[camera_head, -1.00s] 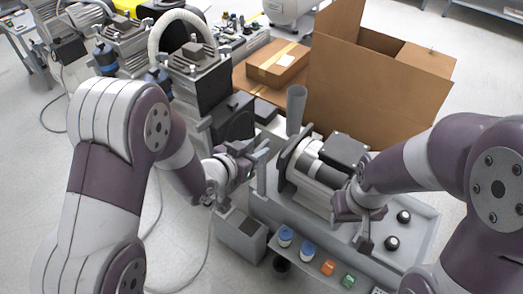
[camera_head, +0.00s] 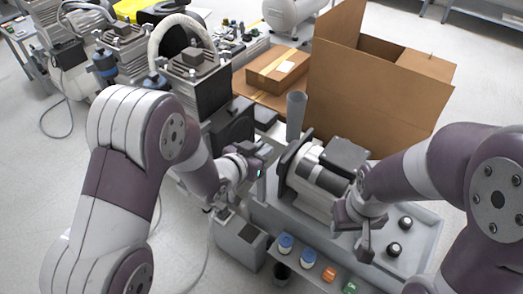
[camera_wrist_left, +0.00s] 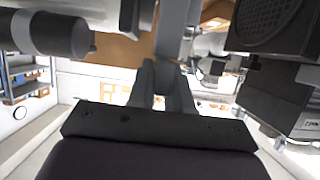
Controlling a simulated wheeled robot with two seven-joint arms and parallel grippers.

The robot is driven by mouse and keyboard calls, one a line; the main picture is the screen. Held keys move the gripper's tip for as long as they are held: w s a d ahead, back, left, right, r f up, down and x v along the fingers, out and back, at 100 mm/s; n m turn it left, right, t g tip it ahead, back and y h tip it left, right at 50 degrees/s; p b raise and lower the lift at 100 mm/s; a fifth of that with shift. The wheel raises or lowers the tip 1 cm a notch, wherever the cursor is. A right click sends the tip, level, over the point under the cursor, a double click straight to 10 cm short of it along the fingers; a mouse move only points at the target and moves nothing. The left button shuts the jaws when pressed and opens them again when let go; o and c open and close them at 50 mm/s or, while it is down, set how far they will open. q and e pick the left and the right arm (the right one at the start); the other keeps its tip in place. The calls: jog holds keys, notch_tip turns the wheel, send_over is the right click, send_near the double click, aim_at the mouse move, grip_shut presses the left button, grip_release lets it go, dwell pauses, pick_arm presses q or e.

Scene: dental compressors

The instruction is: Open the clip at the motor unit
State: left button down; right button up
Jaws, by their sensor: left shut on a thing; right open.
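The motor unit (camera_head: 318,180), a silver cylinder with a black box on top, sits on a grey bench tray (camera_head: 425,235). My left gripper (camera_head: 264,160) is at its left side. In the left wrist view, the left fingers (camera_wrist_left: 163,85) are shut on a narrow grey upright bar (camera_wrist_left: 175,35), which seems to be the clip. The fingers hide its gripped part, and I cannot tell whether the clip is open. My right gripper (camera_head: 366,240) is open and empty in front of the motor's right end, above the tray.
A grey tube-shaped cup (camera_head: 296,115) stands behind the motor. A large open cardboard box (camera_head: 365,100) and a small closed carton (camera_head: 278,66) are at the back. Blue-capped jars (camera_head: 285,243) and coloured blocks (camera_head: 329,274) line the front shelf. Compressors (camera_head: 193,80) crowd the left.

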pick_arm(q)
jog(key=n+t+y, duration=0.1)
jog(key=n+y, duration=0.1)
jog(key=shift+d+y, duration=0.1)
jog(key=shift+y, duration=0.2)
jog(key=shift+r+n+t+y+p, duration=0.2)
jog(key=shift+n+t+y+p, duration=0.25)
jog(key=shift+n+y, duration=0.6)
jog(key=n+y+p, duration=0.6)
jog(key=y+p, duration=0.1)
jog(key=shift+r, duration=0.15)
jog(key=shift+n+g+y+p, duration=0.65)
jog(key=shift+n+y+p, duration=0.5)
jog(key=shift+n+p, duration=0.1)
jog(key=shift+f+n+g+y+p, duration=0.25)
jog(key=shift+n+g+y+p, duration=0.25)
jog(key=shift+n+y, duration=0.45)
jog(key=shift+y, duration=0.25)
jog(key=c, duration=1.1)
grip_release()
jog(key=shift+c, duration=0.2)
